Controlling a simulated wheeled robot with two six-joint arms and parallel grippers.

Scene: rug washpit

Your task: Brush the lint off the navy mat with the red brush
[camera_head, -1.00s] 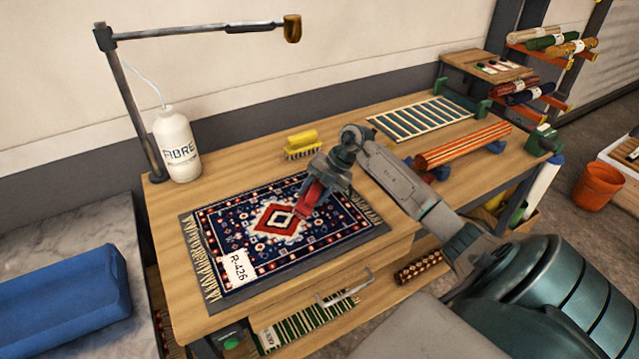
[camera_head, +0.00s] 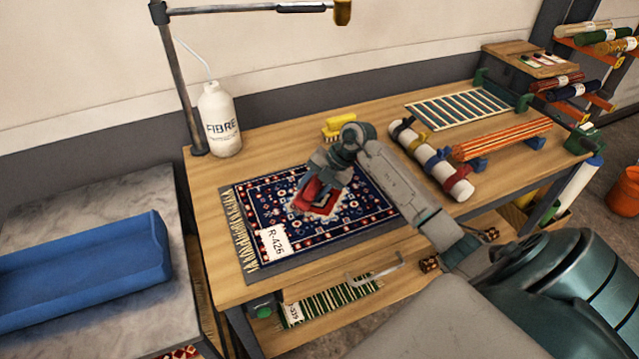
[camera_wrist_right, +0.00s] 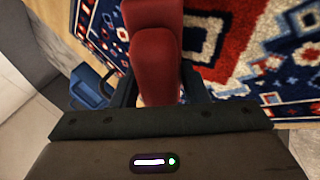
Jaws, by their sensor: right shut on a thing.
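The navy mat (camera_head: 355,205) lies flat on the wooden table, with a red and cream medallion, cream fringes and a white tag reading R-426. My right gripper (camera_head: 316,196) is over the middle of the mat, shut on the red brush (camera_head: 313,191). In the right wrist view the brush's red body (camera_wrist_right: 155,50) sits between the fingers, above the mat (camera_wrist_right: 255,45). Whether its bristles touch the mat is hidden. I cannot make out lint among the pattern. My left gripper is not in view.
A yellow brush (camera_head: 338,127) stands behind the mat. A white FIBRE bottle (camera_head: 219,119) and a lamp post (camera_head: 180,80) stand at the back left. A rolled white bundle (camera_head: 432,160) and an orange striped roll (camera_head: 502,139) lie right. A blue tray (camera_head: 85,255) is at left.

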